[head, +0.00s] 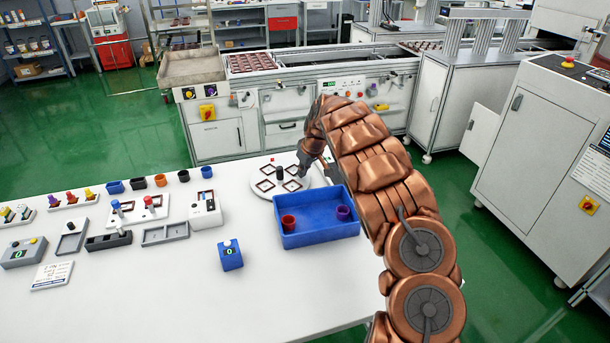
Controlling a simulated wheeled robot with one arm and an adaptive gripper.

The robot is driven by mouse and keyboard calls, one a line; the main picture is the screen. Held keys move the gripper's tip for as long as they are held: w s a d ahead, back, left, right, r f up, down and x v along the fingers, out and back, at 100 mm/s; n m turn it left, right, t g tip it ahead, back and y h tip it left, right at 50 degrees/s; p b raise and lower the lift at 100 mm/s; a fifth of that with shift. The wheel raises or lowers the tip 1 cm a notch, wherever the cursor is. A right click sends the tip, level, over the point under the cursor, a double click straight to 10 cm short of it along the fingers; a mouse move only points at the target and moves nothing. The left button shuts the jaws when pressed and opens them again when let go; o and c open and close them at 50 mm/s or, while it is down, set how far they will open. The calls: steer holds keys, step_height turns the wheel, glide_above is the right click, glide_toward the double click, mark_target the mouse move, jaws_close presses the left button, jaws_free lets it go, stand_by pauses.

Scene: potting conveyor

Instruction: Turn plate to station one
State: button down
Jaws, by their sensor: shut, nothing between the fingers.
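The plate (281,196) is a white round disc on the white table. It carries several brown square frames (292,185) and a dark upright peg (279,173) near its middle. A small red mark (272,158) shows at its far edge. My gripper (302,172) is shut and empty, pointing down over the right part of the plate, to the right of the peg. Whether its fingertips touch the plate or a frame cannot be told. My arm and the blue bin hide part of the plate's right side.
A blue bin (305,240) with a red cup (288,223) and a purple cup (343,212) stands just in front of the plate. A small blue box (230,256) is at the front left. Trays, coloured knobs and cups fill the table's left side. The front middle is clear.

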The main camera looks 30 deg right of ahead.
steer(key=shift+w+d+f+n+b, duration=0.15)
steer(key=shift+w+f+n+b, duration=0.15)
steer(key=shift+n+b, duration=0.35)
steer(key=shift+d+r, duration=0.1)
steer(key=shift+r, duration=0.1)
steer(key=shift+w+y+b, duration=0.1)
steer(key=shift+y+b, duration=0.2)
steer(key=shift+b, duration=0.05)
steer(key=shift+w+d+n+g+b, duration=0.1)
steer(key=shift+w+n+g+b, duration=0.35)
steer(key=shift+n+b, duration=0.6)
